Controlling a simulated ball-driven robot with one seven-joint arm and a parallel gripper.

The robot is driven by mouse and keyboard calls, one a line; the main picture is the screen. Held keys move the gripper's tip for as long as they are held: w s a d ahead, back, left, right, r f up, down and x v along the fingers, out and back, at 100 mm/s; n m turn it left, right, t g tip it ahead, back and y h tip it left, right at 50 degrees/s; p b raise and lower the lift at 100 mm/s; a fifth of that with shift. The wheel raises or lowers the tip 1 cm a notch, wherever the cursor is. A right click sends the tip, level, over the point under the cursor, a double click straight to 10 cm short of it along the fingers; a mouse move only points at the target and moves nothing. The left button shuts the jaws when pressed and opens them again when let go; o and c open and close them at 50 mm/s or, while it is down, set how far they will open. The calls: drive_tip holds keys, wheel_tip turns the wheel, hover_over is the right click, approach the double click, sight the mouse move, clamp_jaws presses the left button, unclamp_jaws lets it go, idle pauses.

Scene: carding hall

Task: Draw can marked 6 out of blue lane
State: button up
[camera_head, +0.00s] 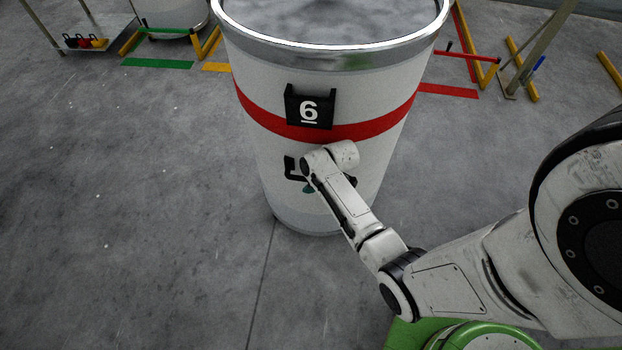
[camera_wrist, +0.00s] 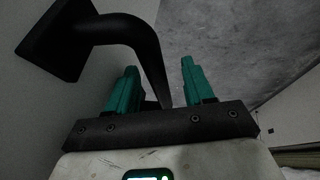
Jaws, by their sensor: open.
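The can marked 6 (camera_head: 335,165) is a tall white can with a red band and a metal rim, standing upright on grey floor. A black plate with the 6 (camera_head: 309,109) is on its front. Below is a dark handle (camera_head: 290,167), partly hidden by my arm. In the wrist view the black curved handle (camera_wrist: 125,30) runs from its mounting plate down to between the teal fingers of my gripper (camera_wrist: 160,85). The fingers are apart; I cannot tell whether they touch the bar. In the head view my gripper (camera_head: 309,188) is mostly hidden by my wrist.
Behind the can are a green floor strip (camera_head: 157,63), a yellow strip (camera_head: 216,67) and a red strip (camera_head: 448,91), with low coloured rails nearby. A trolley (camera_head: 85,42) holds small weights at the upper left. The floor at the left is clear.

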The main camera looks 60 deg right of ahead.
drive_tip(key=shift+r, duration=0.15)
drive_tip(key=v, duration=1)
drive_tip(key=shift+r+p, duration=0.25)
drive_tip(key=shift+p, duration=0.1)
drive_tip(key=shift+s, duration=0.15)
drive_tip(key=s+a+r+m+g, duration=0.2)
drive_tip(key=s+a, duration=0.3)
drive_tip(key=a, duration=0.4)
drive_tip(key=s+a+r+m+g, duration=0.2)
drive_tip(key=s+a, duration=0.3)
drive_tip(key=a, duration=0.5)
drive_tip(key=shift+s+r+m, duration=0.3)
drive_tip(key=shift+s+r, duration=0.1)
drive_tip(key=shift+r, duration=0.45)
drive_tip(key=shift+c, duration=0.4)
